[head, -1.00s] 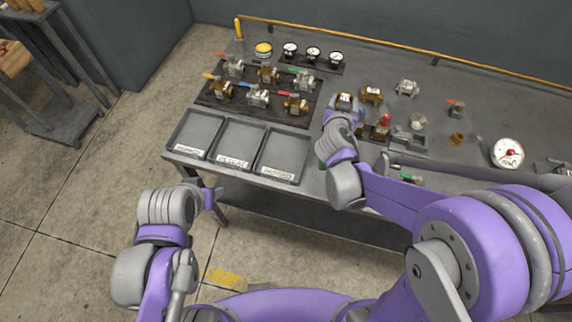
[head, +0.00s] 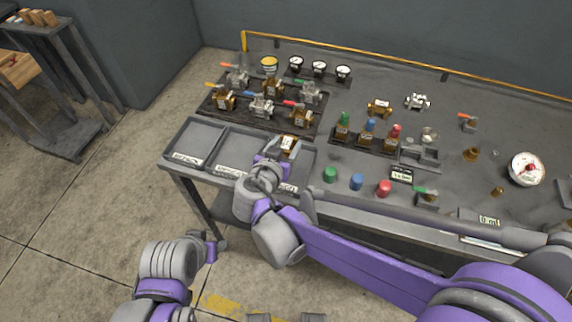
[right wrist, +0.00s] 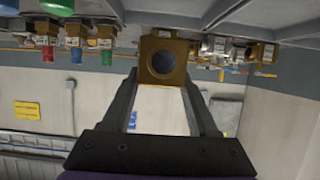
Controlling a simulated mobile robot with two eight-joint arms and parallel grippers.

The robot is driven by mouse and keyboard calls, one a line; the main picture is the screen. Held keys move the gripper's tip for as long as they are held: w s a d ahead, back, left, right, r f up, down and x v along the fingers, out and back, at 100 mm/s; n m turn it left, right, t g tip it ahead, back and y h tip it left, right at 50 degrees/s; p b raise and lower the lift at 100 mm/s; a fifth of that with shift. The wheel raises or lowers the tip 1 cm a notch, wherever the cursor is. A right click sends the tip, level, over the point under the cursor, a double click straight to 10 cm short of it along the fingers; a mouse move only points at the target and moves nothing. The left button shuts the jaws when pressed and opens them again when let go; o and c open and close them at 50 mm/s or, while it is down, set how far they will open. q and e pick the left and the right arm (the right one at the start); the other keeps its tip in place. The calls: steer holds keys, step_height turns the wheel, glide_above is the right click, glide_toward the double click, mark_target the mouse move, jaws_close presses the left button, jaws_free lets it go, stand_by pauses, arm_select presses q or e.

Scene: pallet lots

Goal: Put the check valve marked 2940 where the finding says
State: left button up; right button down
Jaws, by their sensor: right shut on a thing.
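My right gripper (head: 280,152) is shut on a brass check valve (head: 288,144) with a white tag, too small to read. It holds the valve over the back of the right-hand tray (head: 307,158). In the right wrist view the valve (right wrist: 162,60) sits between the fingertips with its round dark opening facing the camera. A middle tray (head: 238,147) and a left tray (head: 193,140) stand beside it, seemingly empty. Their front labels are not clearly legible, and my arm partly hides the right one. My left gripper (head: 217,246) hangs before the bench; its jaws are unclear.
A dark board (head: 250,116) with several lever valves lies behind the trays. Loose brass (head: 379,107) and silver (head: 418,101) valves and a gauge (head: 526,169) are farther right.

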steer(key=shift+f+b, duration=0.4)
steer(key=shift+f, duration=2.7)
steer(key=shift+f, duration=0.1)
steer(key=shift+c, duration=0.8)
jaws_free()
steer(key=shift+r, duration=0.2)
steer(key=v, duration=1.2)
steer(key=shift+d+f, duration=0.1)
steer(key=shift+d, duration=0.05)
